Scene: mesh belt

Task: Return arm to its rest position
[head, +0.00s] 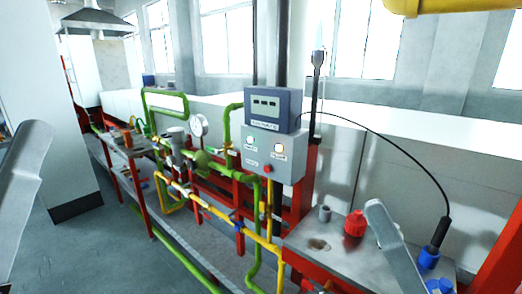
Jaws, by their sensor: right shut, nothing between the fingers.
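A pale grey part of my right arm (397,252) rises from the bottom edge at the lower right, in front of the metal bench. My right gripper (377,211) shows only as a small pale end and is shut, with nothing held. It is just right of a red knob-like part (355,223); whether they touch cannot be told. A grey link of my left arm (22,185) stands at the left edge. My left gripper is not in view.
A grey control box (273,141) with a display stands mid-scene among green, yellow and red pipes. A black probe (441,233) on a cable stands at a blue holder (429,258) on the bench (308,243). Open floor (95,245) lies at the left.

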